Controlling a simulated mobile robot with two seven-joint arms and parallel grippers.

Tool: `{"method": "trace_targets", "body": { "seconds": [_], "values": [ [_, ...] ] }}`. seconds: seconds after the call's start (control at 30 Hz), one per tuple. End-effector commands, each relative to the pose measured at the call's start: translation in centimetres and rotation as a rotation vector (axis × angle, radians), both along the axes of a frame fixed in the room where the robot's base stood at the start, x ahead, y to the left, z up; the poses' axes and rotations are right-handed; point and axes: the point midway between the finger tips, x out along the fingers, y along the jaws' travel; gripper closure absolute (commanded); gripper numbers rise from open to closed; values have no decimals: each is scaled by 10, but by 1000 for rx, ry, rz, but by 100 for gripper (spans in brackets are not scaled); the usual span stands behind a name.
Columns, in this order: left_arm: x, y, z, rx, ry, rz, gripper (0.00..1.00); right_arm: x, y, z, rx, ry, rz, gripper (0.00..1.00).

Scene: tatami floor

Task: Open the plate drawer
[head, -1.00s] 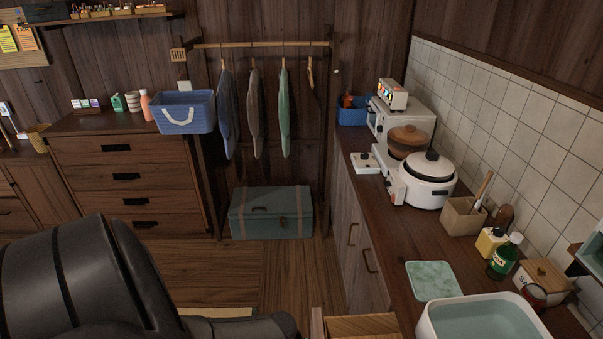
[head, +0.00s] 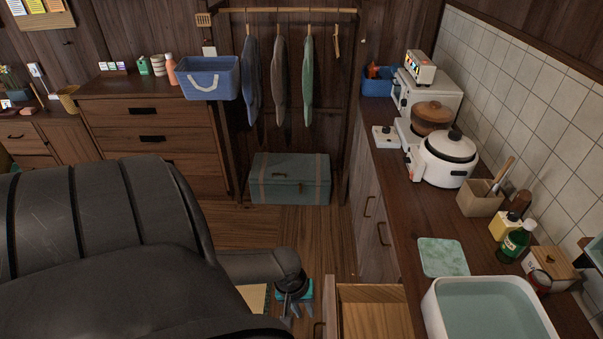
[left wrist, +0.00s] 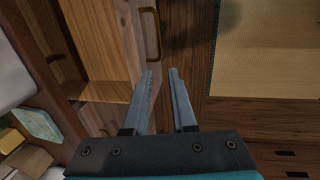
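The wooden drawer (head: 375,312) at the bottom of the head view stands pulled out from under the counter. Its inside looks empty where it shows; its near part is cut off by the frame. In the left wrist view the open drawer (left wrist: 100,45) is at the upper left, with its brass handle (left wrist: 153,36) on the front. My left gripper (head: 291,308) is just left of the drawer front. In the left wrist view my left gripper (left wrist: 162,72) has its fingers apart with nothing between them; the handle lies just beyond the tips. No plates are visible.
The counter (head: 392,205) on the right holds a white basin (head: 435,310), a green board (head: 443,257) and a rice cooker (head: 445,160). A chest (head: 290,180) stands at the back wall. Wooden floor (head: 310,225) is clear between chest and drawer.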

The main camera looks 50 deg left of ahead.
Motion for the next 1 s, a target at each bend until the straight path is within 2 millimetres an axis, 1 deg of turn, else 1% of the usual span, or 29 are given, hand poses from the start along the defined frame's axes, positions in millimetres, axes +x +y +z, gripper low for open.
{"method": "trace_targets", "body": {
  "seconds": [0.03, 0.1, 0.2, 0.3, 0.93, 1.0],
  "values": [
    [-2, 1, 10, 0, 0, -2, 75, 0, 0, 5, 0, 0, 0, 50],
    [-4, 2, 18, 1, 2, -2, 75, 0, 0, 7, 0, 0, 0, 50],
    [-4, 3, 26, 0, 0, 0, 75, 0, 0, 9, 0, 0, 0, 50],
    [-5, 4, 31, 0, 1, 0, 75, 0, 0, 10, 0, 0, 0, 50],
    [-5, 4, 31, -1, 1, 0, 75, 0, 0, 10, 1, 0, 0, 50],
    [-6, 4, 27, 3, -1, -3, 75, 0, 0, 7, 1, 0, 0, 50]
  ]
}}
